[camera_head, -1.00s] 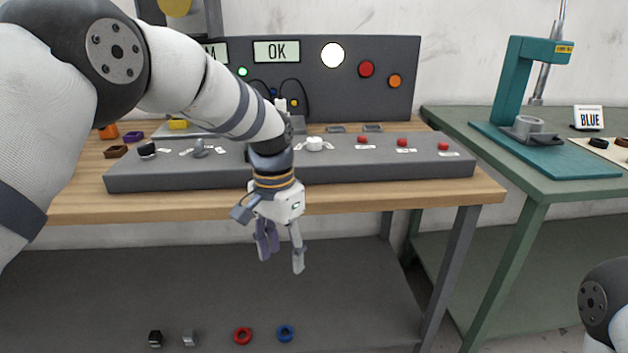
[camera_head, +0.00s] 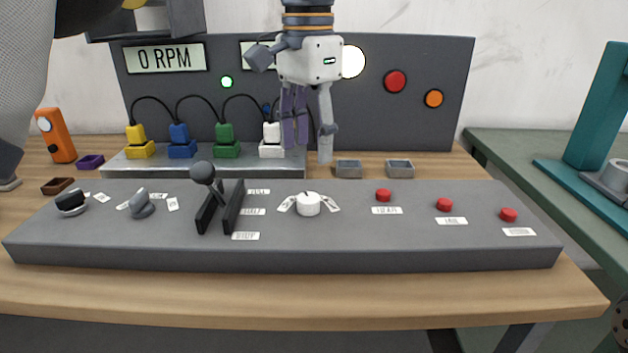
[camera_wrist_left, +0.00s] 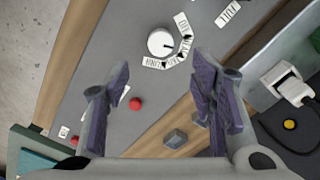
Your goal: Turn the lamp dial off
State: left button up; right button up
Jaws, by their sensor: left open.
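A white round dial (camera_head: 308,204) with small label plates sits on the sloped grey console (camera_head: 400,255). In the left wrist view the dial (camera_wrist_left: 161,43) shows a dark pointer mark and plates around it, one reading OFF. A round white lamp (camera_head: 353,62) on the back panel looks lit, partly behind my gripper. My left gripper (camera_head: 308,148) is open and empty, pointing down above and behind the dial, apart from it. In the left wrist view the dial lies beyond the open fingers (camera_wrist_left: 163,88). My right gripper is out of view.
A black knob (camera_head: 70,202), a grey knob (camera_head: 141,206) and a lever (camera_head: 204,175) stand left of the dial. Red buttons (camera_head: 444,204) are to its right. Coloured plugs on a power strip (camera_head: 205,165) and two small grey trays (camera_head: 348,169) lie behind the console.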

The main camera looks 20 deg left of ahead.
aim_at(309, 197)
pick_arm(q)
notch_tip(309, 197, down, 10)
jog(key=shift+r+p, duration=0.25)
jog(key=shift+p, duration=0.05)
jog(key=c, duration=1.2)
